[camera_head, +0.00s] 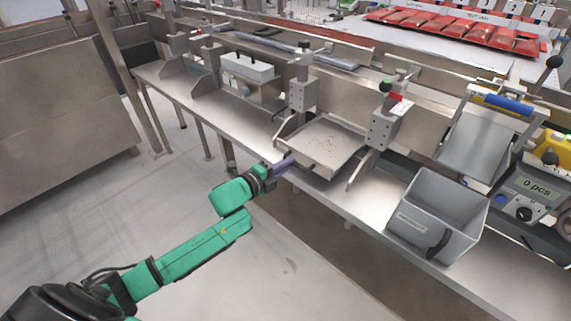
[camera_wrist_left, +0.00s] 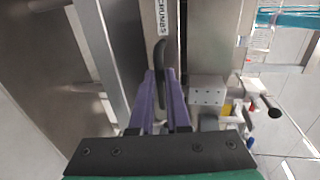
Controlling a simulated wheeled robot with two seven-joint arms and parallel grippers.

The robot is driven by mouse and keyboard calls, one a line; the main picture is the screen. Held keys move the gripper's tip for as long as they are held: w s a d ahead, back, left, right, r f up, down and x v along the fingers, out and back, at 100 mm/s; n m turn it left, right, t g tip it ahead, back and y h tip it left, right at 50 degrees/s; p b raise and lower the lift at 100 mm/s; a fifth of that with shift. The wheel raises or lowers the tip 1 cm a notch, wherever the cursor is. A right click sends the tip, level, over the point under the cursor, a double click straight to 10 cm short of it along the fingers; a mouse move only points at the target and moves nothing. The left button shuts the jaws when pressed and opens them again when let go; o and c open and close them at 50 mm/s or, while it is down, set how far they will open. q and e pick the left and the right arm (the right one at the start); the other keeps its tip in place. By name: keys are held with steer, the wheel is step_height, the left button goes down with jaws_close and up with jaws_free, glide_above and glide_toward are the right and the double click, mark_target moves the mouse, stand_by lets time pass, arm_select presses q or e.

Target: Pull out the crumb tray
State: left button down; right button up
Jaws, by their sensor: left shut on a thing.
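The crumb tray (camera_head: 335,146) is a shallow metal tray with dark specks on its floor. In the head view it sits between two upright metal posts, with its front part sticking out towards the bench's front edge. In the left wrist view its front carries a label reading CRUMBS (camera_wrist_left: 162,19) and a dark curved handle (camera_wrist_left: 160,50). My left gripper (camera_head: 291,159), with purple fingers, is at the tray's front. My right gripper is not in view.
A grey bin (camera_head: 455,205) with a dark handle stands right of the tray on the bench. A display unit (camera_head: 534,187) reading 0 pcs is farther right. A metal box (camera_head: 252,72) stands to the left. The floor (camera_head: 180,200) before the bench is clear.

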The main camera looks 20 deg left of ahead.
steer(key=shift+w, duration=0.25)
arm_select(q)
steer(key=c, duration=0.9)
jaws_free()
steer(key=p+v, duration=0.1)
steer(key=v, duration=1.3)
steer(key=shift+s+a, duration=0.1)
steer(key=shift+s, duration=0.15)
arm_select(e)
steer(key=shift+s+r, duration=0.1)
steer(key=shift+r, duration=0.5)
